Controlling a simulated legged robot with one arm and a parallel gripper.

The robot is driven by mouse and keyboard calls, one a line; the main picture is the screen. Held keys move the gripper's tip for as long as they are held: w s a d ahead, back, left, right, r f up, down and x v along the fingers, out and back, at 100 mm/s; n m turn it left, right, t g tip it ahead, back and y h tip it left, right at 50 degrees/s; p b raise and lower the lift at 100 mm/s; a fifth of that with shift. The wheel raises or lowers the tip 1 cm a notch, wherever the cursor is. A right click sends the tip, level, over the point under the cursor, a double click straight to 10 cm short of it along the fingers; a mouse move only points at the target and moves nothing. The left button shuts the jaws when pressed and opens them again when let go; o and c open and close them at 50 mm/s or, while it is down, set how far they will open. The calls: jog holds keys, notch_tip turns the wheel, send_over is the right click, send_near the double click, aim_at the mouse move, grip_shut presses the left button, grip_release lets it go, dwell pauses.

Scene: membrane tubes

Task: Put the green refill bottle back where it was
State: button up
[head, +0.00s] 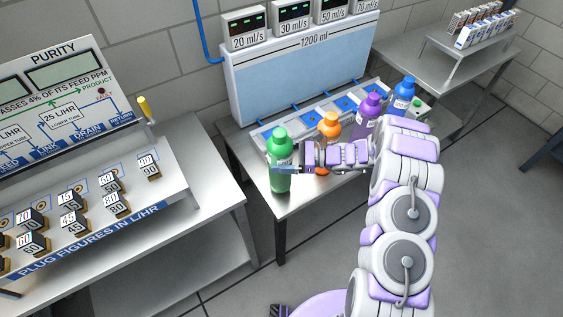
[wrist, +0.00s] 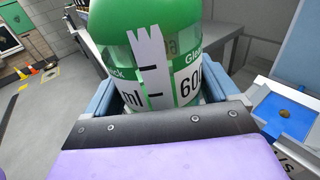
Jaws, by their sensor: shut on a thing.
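The green refill bottle (head: 281,168) is upright at the front left of the bottle table. My gripper (head: 283,169) reaches it from the right and is shut on it. In the wrist view the bottle (wrist: 165,55) stands between the two blue-grey fingers, with "600" and "ml" on its label. The bottle's base shows low near the table's front left edge; whether it touches the tabletop I cannot tell. A blue pad (wrist: 285,115) with a small brown spot lies to the right of the bottle in the wrist view.
Orange (head: 329,127), purple (head: 367,112) and blue (head: 403,95) bottles stand in a row to the right, near my arm. A large tank (head: 300,80) with displays rises behind. The purity bench (head: 190,225) with numbered plugs is left, across a narrow gap.

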notch_tip(320, 180, down, 3)
jog(key=shift+r+b, duration=0.1)
jog(key=shift+b, duration=0.25)
jog(key=o, duration=1.8)
jog(key=shift+d, duration=0.15)
